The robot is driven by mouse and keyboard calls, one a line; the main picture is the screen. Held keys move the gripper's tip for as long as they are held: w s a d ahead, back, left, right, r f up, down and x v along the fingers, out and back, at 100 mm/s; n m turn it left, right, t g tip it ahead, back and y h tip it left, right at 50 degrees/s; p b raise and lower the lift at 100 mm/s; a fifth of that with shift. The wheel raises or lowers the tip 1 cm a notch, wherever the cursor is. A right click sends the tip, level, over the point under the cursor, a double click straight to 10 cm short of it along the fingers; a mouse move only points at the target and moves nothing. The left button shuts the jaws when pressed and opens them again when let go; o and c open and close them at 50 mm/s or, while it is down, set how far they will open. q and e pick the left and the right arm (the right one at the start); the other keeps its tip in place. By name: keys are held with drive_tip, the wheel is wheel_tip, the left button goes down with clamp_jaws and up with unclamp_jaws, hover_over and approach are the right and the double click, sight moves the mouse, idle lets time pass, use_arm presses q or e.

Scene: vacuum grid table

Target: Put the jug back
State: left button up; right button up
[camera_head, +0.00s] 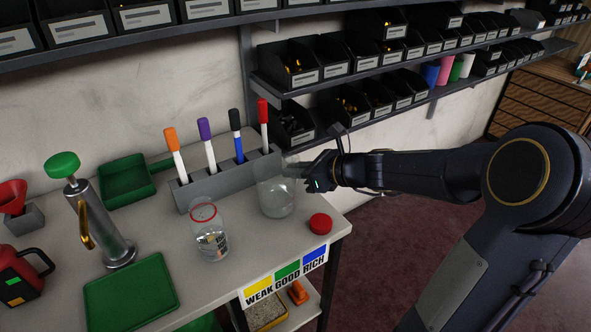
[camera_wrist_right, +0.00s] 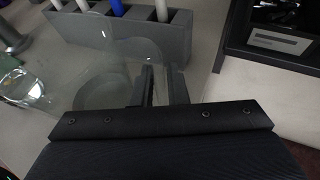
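A clear glass jug (camera_head: 276,201) is at the right end of the table, in front of the grey pen holder. My right gripper (camera_head: 308,172) is at its upper right side. In the right wrist view, the jug's clear wall and round base (camera_wrist_right: 97,92) show beside my two narrowly spaced fingers (camera_wrist_right: 162,88), which appear closed on its side or handle. The glass makes the exact contact hard to see. I cannot tell whether the base touches the table. My left gripper is not in view.
A glass jar with a red rim (camera_head: 211,240) stands left of the jug, and a red cap (camera_head: 321,223) lies to its right. The pen holder (camera_head: 228,181) bears several markers. Green trays (camera_head: 130,295), a metal tap column (camera_head: 105,225) and a red can (camera_head: 22,277) are further left.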

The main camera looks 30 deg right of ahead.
drive_tip(key=o, duration=0.3)
